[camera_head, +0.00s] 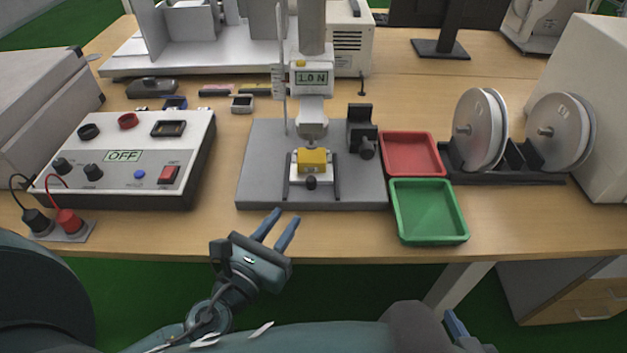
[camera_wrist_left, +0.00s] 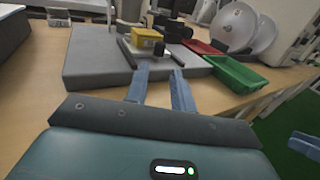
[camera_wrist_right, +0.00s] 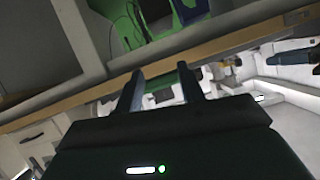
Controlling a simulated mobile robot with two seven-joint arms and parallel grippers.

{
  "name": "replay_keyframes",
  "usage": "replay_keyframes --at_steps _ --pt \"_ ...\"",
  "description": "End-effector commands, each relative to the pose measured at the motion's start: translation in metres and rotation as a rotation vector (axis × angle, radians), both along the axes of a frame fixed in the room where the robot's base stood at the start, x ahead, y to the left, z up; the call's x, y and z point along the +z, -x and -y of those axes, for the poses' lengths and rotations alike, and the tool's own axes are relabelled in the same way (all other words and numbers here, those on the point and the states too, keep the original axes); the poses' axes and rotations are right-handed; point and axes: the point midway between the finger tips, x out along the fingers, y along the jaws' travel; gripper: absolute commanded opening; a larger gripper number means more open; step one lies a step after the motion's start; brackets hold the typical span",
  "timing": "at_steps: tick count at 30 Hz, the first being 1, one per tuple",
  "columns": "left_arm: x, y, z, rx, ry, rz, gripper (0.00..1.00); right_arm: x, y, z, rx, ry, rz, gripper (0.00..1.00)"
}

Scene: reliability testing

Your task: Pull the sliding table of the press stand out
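The press stand (camera_head: 262,165) is a grey base plate with a vertical column and a force gauge (camera_head: 312,77) reading 1.0 N. My left gripper (camera_head: 283,217) is open and empty, in front of the base plate's front edge, apart from the knob. My right gripper (camera_wrist_right: 160,84) is open and empty, low beyond the table's front edge.
A red tray (camera_head: 412,154) and a green tray (camera_head: 428,212) stand right of the stand. A control box (camera_head: 125,160) showing OFF is on the left. Two reels (camera_head: 480,128) stand on the right. A black clamp-like part (camera_head: 361,130) stands on the base plate.

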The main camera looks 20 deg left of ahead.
Motion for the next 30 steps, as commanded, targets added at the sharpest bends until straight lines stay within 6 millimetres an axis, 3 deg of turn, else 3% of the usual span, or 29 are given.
replay_keyframes --at_steps 9,15,21,30 --pt "0.005 -0.067 0.013 0.001 0.002 0.004 0.25 0.002 -0.002 -0.005 0.012 -0.006 -0.040 0.39" --pt "0.002 -0.098 0.019 0.001 0.001 0.001 0.25 -0.006 -0.001 -0.006 0.016 -0.002 -0.065 0.39" --pt "0.001 -0.111 0.022 0.000 0.002 0.001 0.25 -0.002 -0.006 -0.007 0.016 -0.004 -0.055 0.39" --pt "0.001 -0.112 0.022 0.000 0.002 0.000 0.24 -0.002 -0.006 -0.008 0.017 -0.005 -0.056 0.39"
